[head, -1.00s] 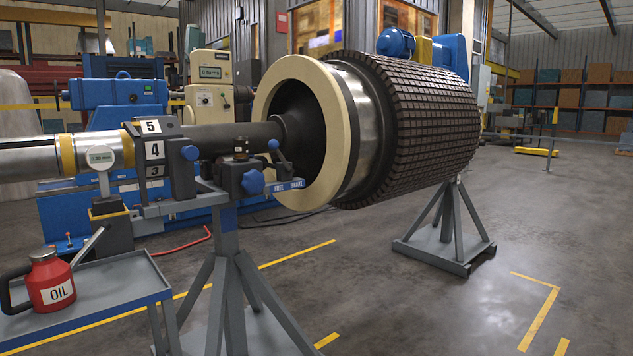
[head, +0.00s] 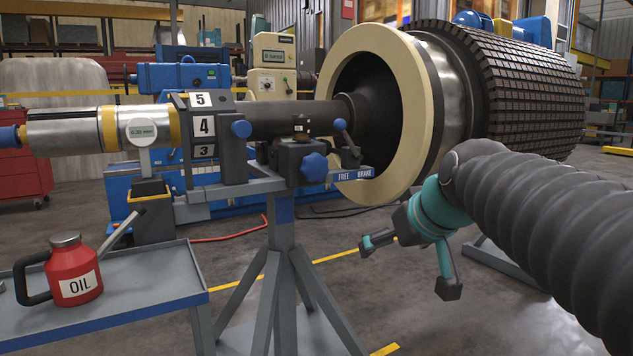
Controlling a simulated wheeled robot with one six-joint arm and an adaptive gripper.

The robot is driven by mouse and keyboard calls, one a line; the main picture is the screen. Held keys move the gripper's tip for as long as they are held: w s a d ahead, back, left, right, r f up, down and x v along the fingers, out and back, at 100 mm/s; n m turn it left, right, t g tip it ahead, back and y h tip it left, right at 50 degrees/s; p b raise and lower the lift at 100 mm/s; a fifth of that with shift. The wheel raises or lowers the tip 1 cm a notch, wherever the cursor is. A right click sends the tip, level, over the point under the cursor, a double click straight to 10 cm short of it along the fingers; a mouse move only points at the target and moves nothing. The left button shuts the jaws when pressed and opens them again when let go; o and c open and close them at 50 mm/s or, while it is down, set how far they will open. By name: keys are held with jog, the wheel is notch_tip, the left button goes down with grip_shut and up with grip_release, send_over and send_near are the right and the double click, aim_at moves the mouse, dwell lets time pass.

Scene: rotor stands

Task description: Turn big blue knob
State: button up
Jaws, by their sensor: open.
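The big blue knob (head: 314,167), star-shaped, sits on the front of the dark clamp block on the rotor stand, left of a FREE/BRAKE label (head: 355,174). A smaller round blue knob (head: 241,129) is to its left beside the number plates, and a blue-tipped lever (head: 341,126) is at its upper right. My gripper (head: 408,268), teal and dark grey, is open and empty. It shows below and to the right of the big knob, apart from it, with its fingers spread toward the lower left. My grey ribbed arm comes in from the right.
The large rotor (head: 520,90) with a cream ring (head: 348,60) lies behind my arm. A grey cart (head: 130,314) with a red oil can (head: 72,272) stands at the lower left. The stand's legs (head: 275,300) spread on the floor below the knob.

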aim_at(317, 168)
jog(key=w+a+r+n+t+y+b, duration=0.2)
jog(key=w+a+r, duration=0.3)
jog(key=w, duration=0.4)
jog(key=w+a+r+n+t+y+b, duration=0.15)
jog(key=w+a+r, duration=0.35)
jog(key=w, duration=0.5)
jog(key=shift+n+g, duration=0.25)
jog(key=shift+n, duration=0.1)
jog(key=x, duration=1.2)
jog(key=shift+w+r, duration=0.1)
jog(key=shift+w, duration=0.25)
jog(key=shift+p, duration=0.3)
jog(key=c, duration=1.2)
